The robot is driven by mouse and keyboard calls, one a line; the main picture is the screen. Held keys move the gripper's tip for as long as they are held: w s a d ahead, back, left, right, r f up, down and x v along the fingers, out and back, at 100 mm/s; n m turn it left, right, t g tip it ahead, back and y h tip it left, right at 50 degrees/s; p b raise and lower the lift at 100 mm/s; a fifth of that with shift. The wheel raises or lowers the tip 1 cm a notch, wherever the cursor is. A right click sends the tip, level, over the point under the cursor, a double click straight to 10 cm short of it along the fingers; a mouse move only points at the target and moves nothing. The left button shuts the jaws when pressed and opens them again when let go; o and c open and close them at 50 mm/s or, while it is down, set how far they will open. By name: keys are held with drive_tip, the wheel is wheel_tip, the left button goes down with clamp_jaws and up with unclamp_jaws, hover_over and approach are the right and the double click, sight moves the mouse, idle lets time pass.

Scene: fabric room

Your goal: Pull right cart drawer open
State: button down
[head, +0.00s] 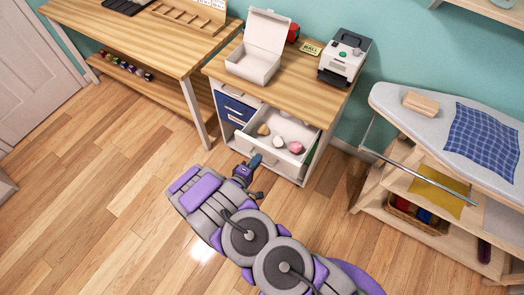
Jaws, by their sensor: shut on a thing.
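The cart (285,92) is a white cabinet with a wooden top. Its right drawer (284,164) is white and stands pulled out, with several small rounded items in it, among them a tan one (263,129) and a pink one (296,147). My gripper (257,160) is at the drawer's front, left of its middle, and is shut on the drawer handle. The handle itself is hidden by the fingers.
An open white box (253,62) and a label printer (344,60) stand on top. A wooden table (150,40) is at left, an ironing board (450,120) at right. The floor in front is clear.

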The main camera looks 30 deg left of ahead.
drive_tip(key=shift+s+f, duration=0.2)
drive_tip(key=shift+s, duration=1.9)
drive_tip(key=c, duration=1.2)
unclamp_jaws()
drive_tip(key=shift+w+a, duration=0.1)
drive_tip(key=shift+r, duration=0.1)
